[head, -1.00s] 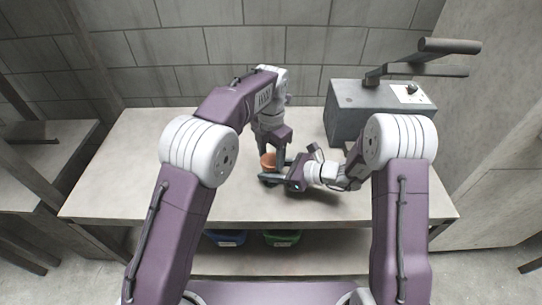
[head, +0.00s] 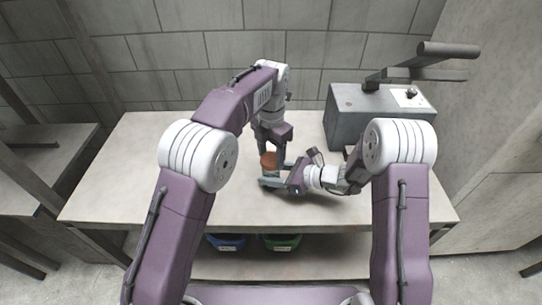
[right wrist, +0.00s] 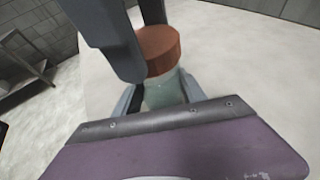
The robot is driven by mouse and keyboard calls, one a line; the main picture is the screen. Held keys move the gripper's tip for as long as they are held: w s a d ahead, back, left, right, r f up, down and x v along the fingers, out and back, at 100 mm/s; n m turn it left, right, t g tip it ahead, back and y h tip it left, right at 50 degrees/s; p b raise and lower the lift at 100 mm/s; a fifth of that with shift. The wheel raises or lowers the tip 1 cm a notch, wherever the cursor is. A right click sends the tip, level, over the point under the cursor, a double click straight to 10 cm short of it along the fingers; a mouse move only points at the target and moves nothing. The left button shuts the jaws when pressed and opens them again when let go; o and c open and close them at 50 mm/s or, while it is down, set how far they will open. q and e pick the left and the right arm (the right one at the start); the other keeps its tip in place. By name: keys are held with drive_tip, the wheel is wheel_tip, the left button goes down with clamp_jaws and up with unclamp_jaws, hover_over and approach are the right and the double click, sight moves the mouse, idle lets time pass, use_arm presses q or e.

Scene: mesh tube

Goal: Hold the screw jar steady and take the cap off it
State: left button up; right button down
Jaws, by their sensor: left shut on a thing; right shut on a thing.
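The screw jar (right wrist: 165,92) has a pale, see-through body and a brown-orange cap (right wrist: 160,48). In the head view the cap (head: 268,160) shows small on the table, between my two grippers. My left gripper (head: 270,158) comes down from above and is shut on the cap, with a finger on each side. My right gripper (head: 270,180) comes in low from the right and is shut on the jar body; its fingers (right wrist: 163,98) show on both sides of the glass in the right wrist view. The cap sits on the jar top; I cannot tell how far it is unscrewed.
The pale table (head: 130,190) is clear to the left and in front. A grey machine box (head: 350,118) with a lever handle (head: 425,62) stands at the back right. A blue bin (head: 228,241) and a green bin (head: 281,241) sit on the lower shelf.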

sight(271, 159)
use_arm(q)
drive_tip(key=shift+r, duration=2)
use_arm(e)
drive_tip(key=c, duration=0.6)
unclamp_jaws()
use_arm(q)
drive_tip(key=shift+r+p, duration=0.55)
use_arm(e)
drive_tip(key=v, duration=1.2)
drive_tip(key=shift+f, duration=0.1)
